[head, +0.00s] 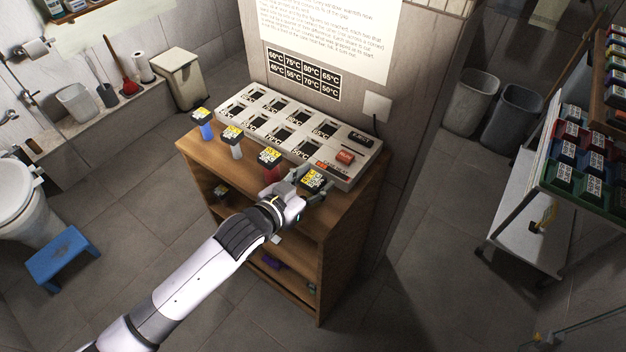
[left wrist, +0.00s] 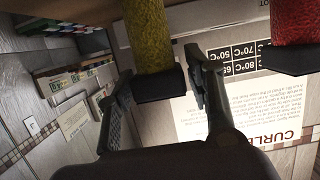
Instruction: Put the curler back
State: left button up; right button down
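The curler station (head: 300,130) is a pale box with rows of dark, labelled slots on top of a wooden cabinet (head: 342,222). Along its front edge stand a blue curler (head: 207,131), a white curler (head: 237,151) and a red curler (head: 270,161), each with a black, yellow-labelled cap. My left gripper (head: 308,187) is at a fourth cap, at the right end of the row. In the left wrist view this is a yellow curler (left wrist: 151,35), between the open fingers of my left gripper (left wrist: 160,80); contact is unclear. The red curler (left wrist: 294,22) is beside it. My right gripper is not in view.
A temperature chart (head: 304,75) and text poster (head: 325,30) are on the wall behind. The cabinet's lower shelves hold small items. A crate rack (head: 590,150) stands right, with bins (head: 512,113) behind. A blue stool (head: 60,262) stands left. The floor beside the cabinet is clear.

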pick_arm(q)
jog(key=shift+o, duration=0.7)
jog(key=shift+r, duration=0.1)
jog(key=b+v, duration=0.1)
jog(key=v, duration=1.1)
jog(key=shift+b, duration=0.35)
